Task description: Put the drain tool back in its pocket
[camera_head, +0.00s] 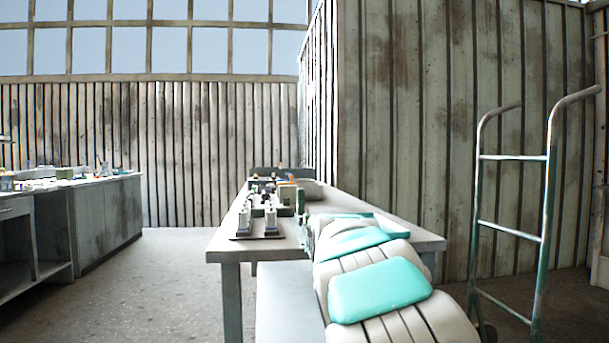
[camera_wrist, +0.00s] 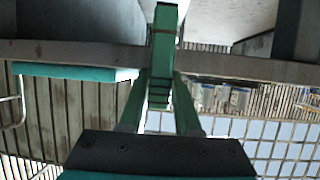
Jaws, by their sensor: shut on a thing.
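In the wrist view, my gripper (camera_wrist: 160,95) has its two green fingers closed on a long green bar with dark bands, which I take to be the drain tool (camera_wrist: 164,45). It points away from the palm between the fingertips. In the head view, my arm reaches over the right side of the table (camera_head: 225,244) and hides most of the gripper. A small upright green piece (camera_head: 301,201) shows beyond the arm's end; I cannot tell whether it is the held tool. I cannot make out the pocket in either view.
White blocks with dark tops (camera_head: 271,220) stand at the table's near left, with several small bottles and boxes behind. A cluttered workbench (camera_head: 105,215) is at far left. A hand truck (camera_head: 513,240) stands at right by the panelled wall. The floor between bench and table is clear.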

